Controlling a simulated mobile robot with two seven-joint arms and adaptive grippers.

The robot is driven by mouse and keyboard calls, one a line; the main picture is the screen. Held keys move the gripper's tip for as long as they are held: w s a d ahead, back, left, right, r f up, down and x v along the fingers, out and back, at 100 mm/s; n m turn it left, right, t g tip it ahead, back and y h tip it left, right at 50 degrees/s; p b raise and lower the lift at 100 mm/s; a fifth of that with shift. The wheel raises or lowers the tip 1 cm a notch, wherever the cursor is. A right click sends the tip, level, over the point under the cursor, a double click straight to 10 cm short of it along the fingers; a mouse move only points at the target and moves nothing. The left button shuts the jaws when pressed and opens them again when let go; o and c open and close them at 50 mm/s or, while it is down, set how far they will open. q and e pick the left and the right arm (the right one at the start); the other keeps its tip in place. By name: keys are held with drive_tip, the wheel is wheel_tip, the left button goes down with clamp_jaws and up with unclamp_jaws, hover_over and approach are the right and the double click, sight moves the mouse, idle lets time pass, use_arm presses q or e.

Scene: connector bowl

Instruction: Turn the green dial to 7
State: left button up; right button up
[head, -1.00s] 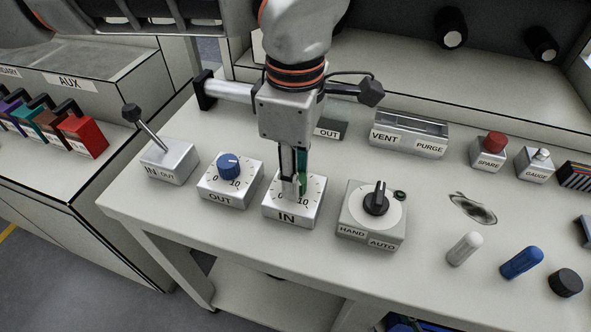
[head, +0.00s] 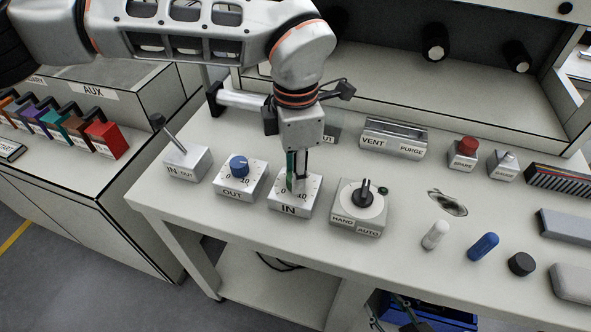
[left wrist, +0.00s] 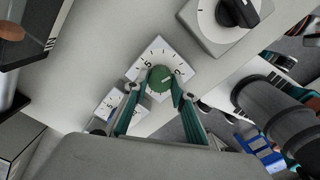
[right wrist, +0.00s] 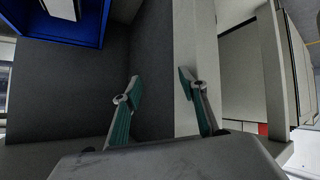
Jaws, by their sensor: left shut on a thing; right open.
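The green dial (left wrist: 159,83) sits on the white scale face of the IN box (head: 288,208). My left gripper (head: 298,186) points down over that box and is shut on the dial, with one finger on each side in the left wrist view (left wrist: 155,95). In the head view the fingers hide most of the dial. In the left wrist view a pale mark on the dial points toward the upper right, on the side between 5 and 10; I cannot read the exact number. My right gripper (right wrist: 160,86) is open and empty, away from the dial.
The OUT box with a blue dial (head: 238,166) stands just left of the IN box. The HAND/AUTO switch (head: 363,194) stands close on its right. A lever box (head: 187,163) is further left. The bench front edge is near; loose pegs (head: 483,247) lie right.

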use_arm(q)
drive_tip(key=shift+r+n+p, duration=0.35)
drive_tip(key=shift+n+p, duration=0.35)
drive_tip(key=shift+n, duration=0.3)
drive_tip(key=shift+n+p, duration=0.65)
drive_tip(key=shift+n, duration=0.25)
drive_tip(key=n+p, duration=0.2)
drive_tip(key=n, duration=0.1)
drive_tip(key=shift+f, duration=0.2)
drive_tip(key=shift+f+n+p, duration=0.1)
drive_tip(key=shift+n+p, duration=0.3)
drive_tip(key=shift+n, duration=0.9)
use_arm(e)
drive_tip(key=r, duration=0.2)
drive_tip(key=a+r, duration=0.1)
drive_tip(key=shift+s+r, duration=0.3)
drive_tip(key=shift+s, duration=0.1)
use_arm(q)
drive_tip(key=shift+n, duration=0.3)
use_arm(e)
drive_tip(key=shift+w+d+r, duration=0.1)
drive_tip(key=shift+w+r, duration=0.15)
drive_tip(key=shift+w, duration=0.05)
use_arm(q)
drive_tip(key=o, duration=1.1)
use_arm(e)
drive_tip(key=shift+w+r, duration=0.1)
